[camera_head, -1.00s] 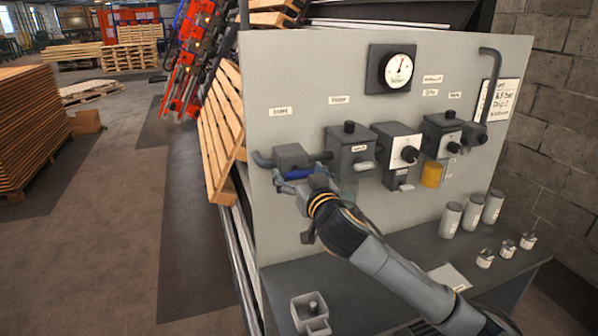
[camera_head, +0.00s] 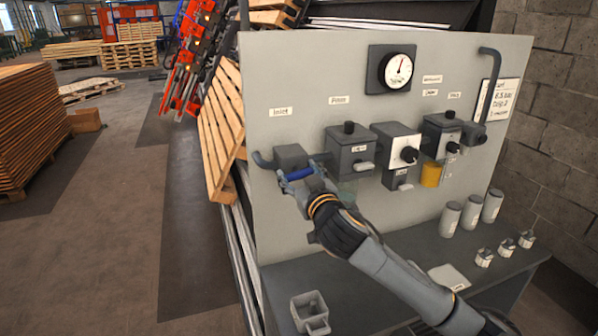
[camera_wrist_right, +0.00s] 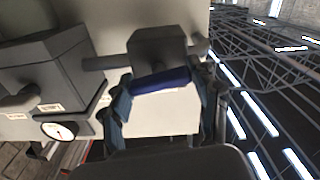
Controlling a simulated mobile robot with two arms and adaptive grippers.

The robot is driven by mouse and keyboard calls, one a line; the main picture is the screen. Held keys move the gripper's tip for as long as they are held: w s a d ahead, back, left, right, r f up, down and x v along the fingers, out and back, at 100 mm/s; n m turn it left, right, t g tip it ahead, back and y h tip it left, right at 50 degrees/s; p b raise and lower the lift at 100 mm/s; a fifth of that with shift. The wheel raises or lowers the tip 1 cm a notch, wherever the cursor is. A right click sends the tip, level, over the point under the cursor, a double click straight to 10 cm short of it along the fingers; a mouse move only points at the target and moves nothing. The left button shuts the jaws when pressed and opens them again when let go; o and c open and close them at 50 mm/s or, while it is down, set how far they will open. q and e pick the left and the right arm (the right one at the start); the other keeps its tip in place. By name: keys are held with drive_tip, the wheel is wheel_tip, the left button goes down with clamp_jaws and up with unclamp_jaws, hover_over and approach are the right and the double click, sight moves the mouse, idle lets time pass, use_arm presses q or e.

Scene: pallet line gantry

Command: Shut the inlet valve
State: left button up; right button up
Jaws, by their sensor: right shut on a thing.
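The inlet valve (camera_head: 290,156) is a grey block on the upright panel, below the "Inlet" label (camera_head: 281,112). Its blue handle (camera_head: 299,173) lies across the front of the block, tilted with its right end a little higher. My right gripper (camera_head: 297,177) is shut on this handle, with a finger at either end of it. In the right wrist view the blue handle (camera_wrist_right: 161,79) spans between the two fingers, in front of the grey valve block (camera_wrist_right: 157,47). My left gripper is not in view.
A shelf (camera_head: 440,250) below carries several canisters and small fittings, plus a grey holder (camera_head: 310,312).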

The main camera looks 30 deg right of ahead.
drive_tip(key=n+p, duration=0.1)
drive_tip(key=n, duration=0.2)
drive_tip(key=shift+r+n, duration=0.1)
drive_tip(key=shift+n, duration=0.3)
drive_tip(key=n+p, duration=0.2)
drive_tip(key=n, duration=0.2)
drive_tip(key=shift+n+p, duration=0.3)
drive_tip(key=n+p, duration=0.2)
drive_tip(key=n, duration=0.2)
drive_tip(key=shift+a, duration=0.1)
drive_tip(key=shift+f+n+p, duration=0.2)
drive_tip(key=shift+n+p, duration=0.45)
drive_tip(key=shift+n, duration=1.05)
drive_tip(key=shift+f, duration=0.1)
drive_tip(key=o, duration=1.2)
drive_tip(key=shift+c, duration=0.2)
